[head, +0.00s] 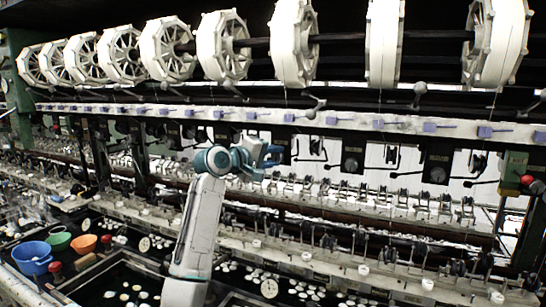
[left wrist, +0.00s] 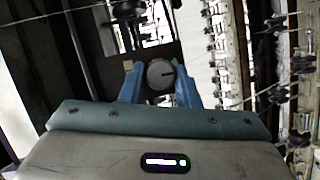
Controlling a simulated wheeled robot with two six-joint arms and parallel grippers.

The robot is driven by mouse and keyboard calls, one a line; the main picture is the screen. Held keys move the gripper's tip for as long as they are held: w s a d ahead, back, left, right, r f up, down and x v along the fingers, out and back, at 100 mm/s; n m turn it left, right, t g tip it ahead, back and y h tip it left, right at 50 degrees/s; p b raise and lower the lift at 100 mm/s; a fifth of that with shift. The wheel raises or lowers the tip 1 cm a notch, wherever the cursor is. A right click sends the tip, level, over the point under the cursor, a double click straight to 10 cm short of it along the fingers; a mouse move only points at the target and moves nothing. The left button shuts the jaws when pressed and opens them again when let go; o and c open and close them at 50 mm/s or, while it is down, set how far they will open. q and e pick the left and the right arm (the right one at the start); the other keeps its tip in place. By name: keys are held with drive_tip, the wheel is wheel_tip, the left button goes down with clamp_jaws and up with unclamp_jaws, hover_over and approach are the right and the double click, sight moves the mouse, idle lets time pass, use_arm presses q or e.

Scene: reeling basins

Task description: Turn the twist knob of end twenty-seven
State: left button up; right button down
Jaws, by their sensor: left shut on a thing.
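The round grey twist knob (left wrist: 161,75), with a dark pointer line on its face, shows in the left wrist view. It sits between the two blue fingers of my left gripper (left wrist: 160,84), which is shut on it. In the head view my left gripper (head: 271,158) reaches up to the machine's row of dark boxes below the white rail. The knob is hidden there behind the gripper. No label with the end's number is legible. My right gripper is in neither view.
White reels (head: 293,42) line the top of the machine. A white rail (head: 350,121) with purple clips runs below them. Dark boxes with levers (head: 354,153) hang to the right. Basins with white cocoons (head: 125,285) and a blue bowl (head: 33,257) lie lower left.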

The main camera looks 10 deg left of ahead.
use_arm(q)
drive_tip(key=shift+f, duration=0.2)
drive_tip(key=o, duration=1)
drive_tip(key=shift+r, duration=0.15)
drive_tip(key=shift+s+a+b, duration=0.3)
drive_tip(key=shift+s+b, duration=0.05)
drive_tip(key=shift+s, duration=0.05)
drive_tip(key=b+v, duration=0.3)
drive_tip(key=v, duration=0.6)
drive_tip(key=shift+s+a+b, duration=0.15)
drive_tip(key=shift+s+b, duration=0.2)
drive_tip(key=shift+s, duration=0.05)
